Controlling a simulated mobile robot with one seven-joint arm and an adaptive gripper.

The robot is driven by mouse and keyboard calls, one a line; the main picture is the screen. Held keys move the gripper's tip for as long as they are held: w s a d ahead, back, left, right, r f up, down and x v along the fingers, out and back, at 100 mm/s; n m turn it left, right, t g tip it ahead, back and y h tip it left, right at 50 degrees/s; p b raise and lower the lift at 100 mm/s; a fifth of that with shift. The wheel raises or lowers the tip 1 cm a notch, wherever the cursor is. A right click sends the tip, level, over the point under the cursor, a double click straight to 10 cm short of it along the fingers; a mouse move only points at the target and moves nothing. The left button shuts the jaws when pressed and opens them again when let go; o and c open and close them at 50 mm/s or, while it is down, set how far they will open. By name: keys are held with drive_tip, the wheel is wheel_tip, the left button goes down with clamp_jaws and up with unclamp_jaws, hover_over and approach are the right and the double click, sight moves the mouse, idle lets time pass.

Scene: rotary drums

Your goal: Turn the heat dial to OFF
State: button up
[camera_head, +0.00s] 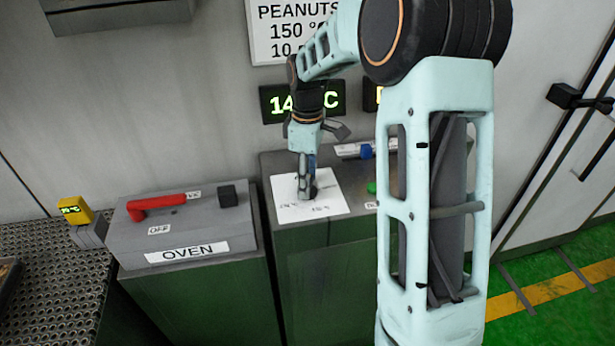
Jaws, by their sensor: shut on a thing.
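The heat dial (313,190) is a small dark knob on a white plate (329,206) on top of a grey cabinet. My gripper (305,193) points down at the middle of this plate and is shut on the dial. The fingers hide most of the dial, so I cannot read where it points. Small labels are printed along the near edge of the plate, too small to read surely. A green-lit display (276,103) behind it starts with "14" and ends in "C"; my arm covers its middle.
Left of the dial cabinet stands a grey box marked OVEN (189,252) with a red lever (160,203) and a black block (227,196). A sign on the wall reads PEANUTS 150 (285,28). A green button (372,188) shows right of the plate, beside my arm.

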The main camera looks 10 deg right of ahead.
drive_tip(key=n+p, duration=0.1)
drive_tip(key=n, duration=0.4)
idle(0.8)
drive_tip(key=o, duration=1.2)
drive_tip(key=shift+c, duration=0.2)
drive_tip(key=shift+r, duration=0.15)
wheel_tip(320, 180, up, 12)
drive_tip(key=shift+f, duration=0.2)
